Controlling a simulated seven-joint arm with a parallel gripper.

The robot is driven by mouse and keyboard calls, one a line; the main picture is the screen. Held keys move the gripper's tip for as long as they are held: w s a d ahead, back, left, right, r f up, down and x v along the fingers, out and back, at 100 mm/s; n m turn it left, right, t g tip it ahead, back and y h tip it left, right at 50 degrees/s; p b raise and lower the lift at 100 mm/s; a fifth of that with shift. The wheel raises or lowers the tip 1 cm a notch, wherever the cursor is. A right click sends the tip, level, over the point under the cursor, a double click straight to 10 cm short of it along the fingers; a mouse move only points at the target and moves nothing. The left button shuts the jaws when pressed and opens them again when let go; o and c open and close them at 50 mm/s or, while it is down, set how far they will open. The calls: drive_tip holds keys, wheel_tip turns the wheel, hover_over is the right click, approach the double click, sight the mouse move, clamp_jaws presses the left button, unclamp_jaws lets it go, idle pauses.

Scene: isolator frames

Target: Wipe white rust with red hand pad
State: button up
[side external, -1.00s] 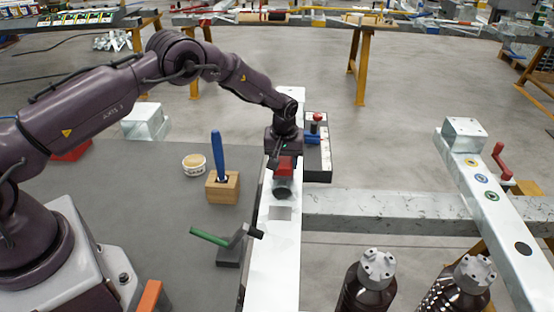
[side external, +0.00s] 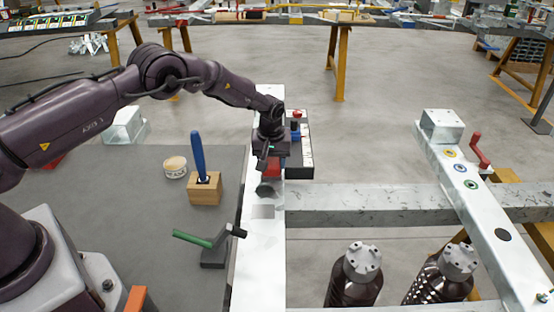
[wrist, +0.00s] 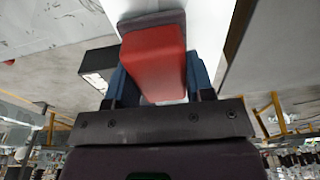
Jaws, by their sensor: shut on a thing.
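My gripper (side external: 269,157) is shut on the red hand pad (side external: 271,170), over the white beam (side external: 259,255). In the wrist view the red pad (wrist: 153,60) sits between the two blue-grey fingers of my gripper (wrist: 155,80), with a dark grey layer at its far end. A dark round patch (side external: 267,188) shows just in front of the pad; I cannot tell whether it is on the beam or part of the pad. A pale grey square patch (side external: 263,211) lies nearer on the beam. Whether the pad touches the beam is hidden. No white rust is clearly distinguishable.
A wooden block (side external: 204,188) with a blue-handled tool, a small tub (side external: 175,167) and a green-handled tool (side external: 193,239) stand left of the beam. A dark tray (side external: 299,160) lies just right of my gripper. A grey crossbeam (side external: 370,207) runs right.

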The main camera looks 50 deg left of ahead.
drive_tip(key=shift+s+a+f, duration=0.15)
drive_tip(key=shift+s+a, duration=0.8)
drive_tip(key=shift+s+a+f, duration=0.15)
drive_tip(key=shift+s+a, duration=0.8)
drive_tip(key=shift+r, duration=0.1)
drive_tip(key=shift+r, duration=3)
wheel_tip(320, 180, up, 3)
drive_tip(key=shift+f, duration=0.15)
hover_over(252, 170)
drive_tip(key=shift+d+f, duration=0.2)
drive_tip(key=shift+f, duration=3.05)
